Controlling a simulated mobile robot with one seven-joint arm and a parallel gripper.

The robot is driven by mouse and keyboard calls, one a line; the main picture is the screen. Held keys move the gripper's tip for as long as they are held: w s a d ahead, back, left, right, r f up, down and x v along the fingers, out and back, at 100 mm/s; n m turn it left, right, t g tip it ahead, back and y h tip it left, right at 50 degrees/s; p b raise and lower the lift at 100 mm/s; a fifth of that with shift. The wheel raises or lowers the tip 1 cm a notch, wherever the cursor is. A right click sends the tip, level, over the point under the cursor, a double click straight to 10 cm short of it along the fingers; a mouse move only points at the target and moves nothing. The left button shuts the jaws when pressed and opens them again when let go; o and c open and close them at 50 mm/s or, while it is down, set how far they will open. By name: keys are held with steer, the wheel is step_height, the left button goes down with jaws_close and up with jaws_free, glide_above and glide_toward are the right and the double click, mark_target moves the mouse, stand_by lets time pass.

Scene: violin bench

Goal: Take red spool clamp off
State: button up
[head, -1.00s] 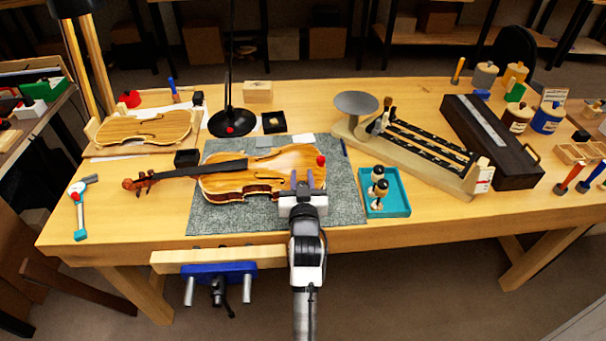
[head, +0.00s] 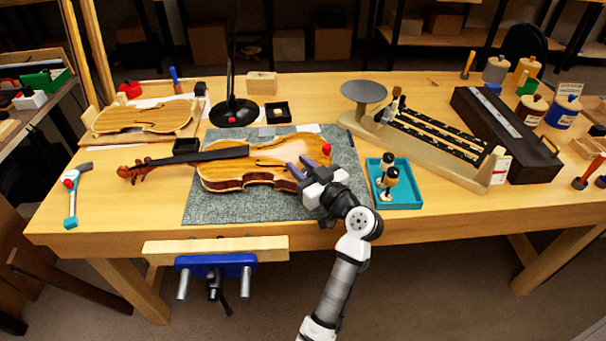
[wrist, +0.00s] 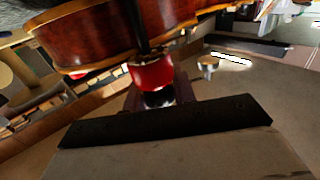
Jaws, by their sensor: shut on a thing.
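The violin (head: 250,172) lies on the grey mat with its neck to the left. A red part of the spool clamp (head: 326,149) shows at the violin's right end in the head view. In the wrist view a red spool (wrist: 152,73) with a dark shaft stands close beside the violin's brown rib (wrist: 90,38). My gripper (head: 297,169) is at the violin's near right edge. Its fingers, also in the wrist view (wrist: 155,98), are shut around the clamp just below the red spool. The exact grip is partly hidden, and I cannot tell whether the clamp still touches the violin.
A teal tray (head: 408,204) with black-and-white spool clamps stands right of the mat (head: 225,207). A balance scale (head: 430,150) and a long dark case (head: 505,135) lie farther right. A lamp base (head: 233,112) is behind. The near left tabletop is mostly clear.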

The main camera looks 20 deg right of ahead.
steer(key=shift+s+a+f+n+g+y+b, duration=0.15)
steer(key=shift+n+g+y+b, duration=0.45)
steer(key=shift+n+y, duration=0.45)
steer(key=shift+w+a+r+n+g+y+b, duration=0.1)
steer(key=shift+n+g+y+b, duration=0.5)
steer(key=shift+y, duration=0.75)
steer(key=shift+s, duration=0.1)
steer(key=o, duration=1)
steer(key=b+v, duration=0.3)
steer(key=v, duration=1)
steer(key=shift+s+d, duration=0.25)
